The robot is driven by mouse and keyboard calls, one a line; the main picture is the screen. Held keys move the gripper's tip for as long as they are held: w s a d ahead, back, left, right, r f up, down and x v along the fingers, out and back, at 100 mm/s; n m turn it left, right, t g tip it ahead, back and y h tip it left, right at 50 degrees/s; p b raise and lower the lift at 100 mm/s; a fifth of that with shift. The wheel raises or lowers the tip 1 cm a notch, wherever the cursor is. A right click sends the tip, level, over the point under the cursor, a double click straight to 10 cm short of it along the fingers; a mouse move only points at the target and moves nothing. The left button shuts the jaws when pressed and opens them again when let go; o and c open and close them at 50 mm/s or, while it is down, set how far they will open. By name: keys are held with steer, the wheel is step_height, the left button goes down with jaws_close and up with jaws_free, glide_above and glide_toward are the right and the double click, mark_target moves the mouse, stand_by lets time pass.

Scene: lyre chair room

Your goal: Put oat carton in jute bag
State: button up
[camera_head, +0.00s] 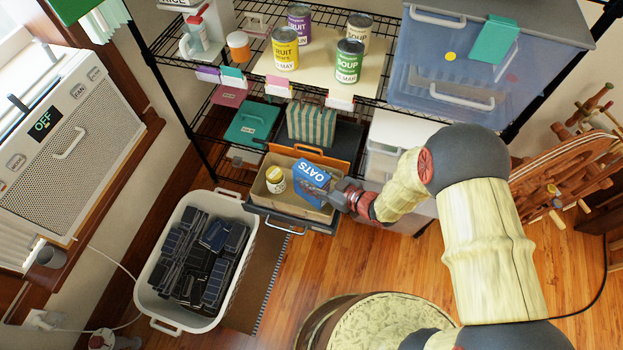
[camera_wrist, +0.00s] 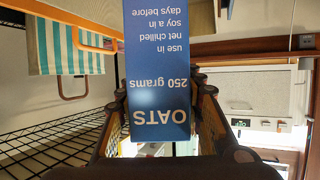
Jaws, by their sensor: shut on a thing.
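The oat carton is a blue box (camera_head: 313,171) with white "OATS" lettering. My gripper (camera_head: 328,190) is shut on it, above the right part of an open tan-lined drawer or tray (camera_head: 318,211). In the wrist view the carton (camera_wrist: 158,75) stands between my two fingers (camera_wrist: 160,110), its lettering upside down. A teal-and-cream striped bag (camera_head: 312,125) stands just behind on the shelf; it also shows at the upper left of the wrist view (camera_wrist: 62,45), with a brown loop handle. I cannot tell whether the striped bag is the jute one.
A jar with a yellow lid (camera_head: 275,180) stands in the tray, left of the carton. Several cans, including a green soup can (camera_head: 349,61), stand on the wire shelf above. A white basket of dark items (camera_head: 160,220) is at left. Bare floor (camera_head: 300,270) lies in front.

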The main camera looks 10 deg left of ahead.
steer(key=shift+f+b, duration=0.45)
steer(key=shift+f, duration=0.15)
steer(key=o, duration=1.4)
steer(key=shift+r+p, duration=0.3)
steer(key=shift+r, duration=0.05)
steer(key=p+v, duration=0.1)
steer(key=v, duration=0.2)
steer(key=p+v, duration=0.1)
steer(key=v, duration=0.3)
steer(key=p+v, duration=0.2)
steer(key=v, duration=0.2)
steer(key=shift+w+a+r, duration=0.1)
steer(key=shift+r, duration=0.25)
steer(key=shift+s+d+r, duration=0.2)
steer(key=shift+s+d, duration=0.15)
steer(key=shift+d, duration=0.15)
